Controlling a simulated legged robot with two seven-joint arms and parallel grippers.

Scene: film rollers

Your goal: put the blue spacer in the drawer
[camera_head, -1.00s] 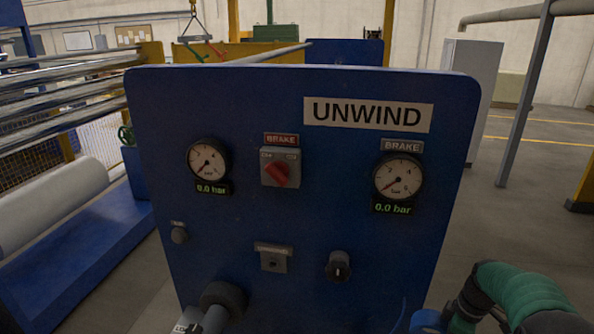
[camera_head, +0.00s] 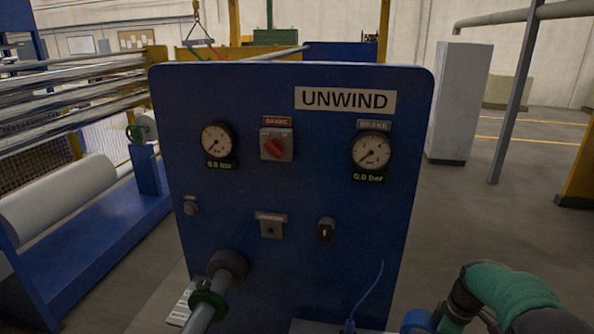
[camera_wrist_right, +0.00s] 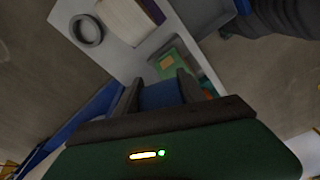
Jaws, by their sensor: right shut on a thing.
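The blue spacer (camera_wrist_right: 160,96) shows in the right wrist view as a blue piece between the two dark fingers of my right gripper (camera_wrist_right: 158,92), which is shut on it. Much of the spacer is hidden by the fingers and the gripper body. My left gripper is in neither view.
A blue UNWIND panel (camera_head: 290,190) stands straight ahead.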

